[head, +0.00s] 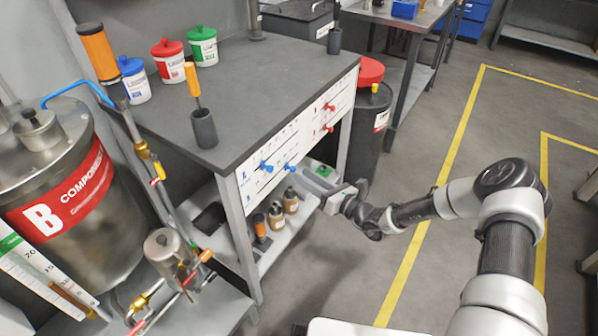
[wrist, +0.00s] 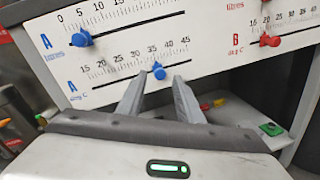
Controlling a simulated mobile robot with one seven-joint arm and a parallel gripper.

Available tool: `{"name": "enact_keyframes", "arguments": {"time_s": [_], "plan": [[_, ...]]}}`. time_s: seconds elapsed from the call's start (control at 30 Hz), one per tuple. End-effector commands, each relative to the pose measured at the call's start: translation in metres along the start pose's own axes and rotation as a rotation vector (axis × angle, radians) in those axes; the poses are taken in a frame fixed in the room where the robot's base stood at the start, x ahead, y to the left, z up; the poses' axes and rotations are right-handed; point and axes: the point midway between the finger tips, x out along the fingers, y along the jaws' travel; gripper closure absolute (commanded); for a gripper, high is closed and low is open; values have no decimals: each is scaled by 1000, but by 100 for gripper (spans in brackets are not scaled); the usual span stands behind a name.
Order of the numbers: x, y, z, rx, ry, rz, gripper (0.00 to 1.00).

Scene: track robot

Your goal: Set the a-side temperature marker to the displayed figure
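The a-side temperature marker is a blue knob (wrist: 159,72) on the slot of the lower "A deg C" scale, close to the 35 label in the wrist view. It is the right-hand blue knob (head: 290,168) on the white panel in the head view. My gripper (wrist: 160,82) is open, with one fingertip on each side of the knob and a gap between them. Whether either finger touches the panel or the knob is not clear. In the head view my gripper (head: 312,180) reaches the panel from the right. No readable temperature display shows.
The blue A litres knob (wrist: 82,39) sits at upper left, and a red B knob (wrist: 269,40) at right. A lower shelf (head: 285,230) holds brown bottles (head: 290,200). A black bin with a red lid (head: 370,120) stands beside the bench. A steel B tank (head: 60,215) is at left.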

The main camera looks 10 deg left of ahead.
Motion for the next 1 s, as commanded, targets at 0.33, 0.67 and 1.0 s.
{"name": "enact_keyframes", "arguments": {"time_s": [0.33,0.67,1.0], "plan": [[-87,0,3,0,-1,-4,67],[-134,0,1,-1,0,0,67],[-138,0,1,-1,-1,0,67]]}}
